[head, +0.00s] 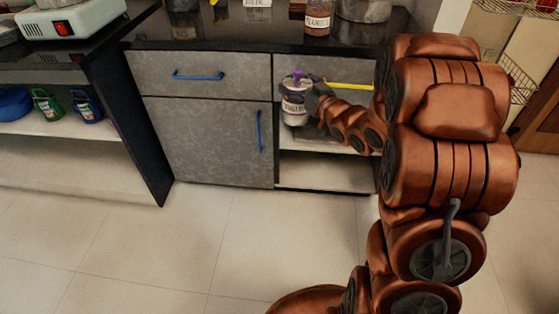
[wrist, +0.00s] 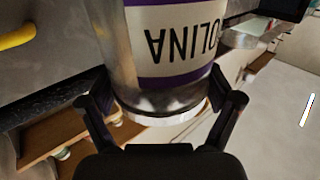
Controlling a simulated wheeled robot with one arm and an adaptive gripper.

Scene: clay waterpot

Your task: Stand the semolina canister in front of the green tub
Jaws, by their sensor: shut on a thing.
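The semolina canister (head: 294,108) is silvery with a white and purple label and a purple knob on top. In the head view it is upright in front of the lower cabinet's open section. In the wrist view the canister (wrist: 165,85) fills the upper middle, and part of its lettering shows upside down. My gripper (head: 312,98) is shut on it from the right; in the wrist view its fingers (wrist: 165,112) lie on both sides of it. The green tub (head: 47,105) stands on the low shelf at the far left, well away from my gripper.
A blue tub (head: 87,107) stands just right of the green one, and a larger blue vessel (head: 14,103) is to its left. The pale shelf (head: 70,130) has bare room in front of them. A dark table leg (head: 145,140) and a grey cabinet (head: 210,140) stand between.

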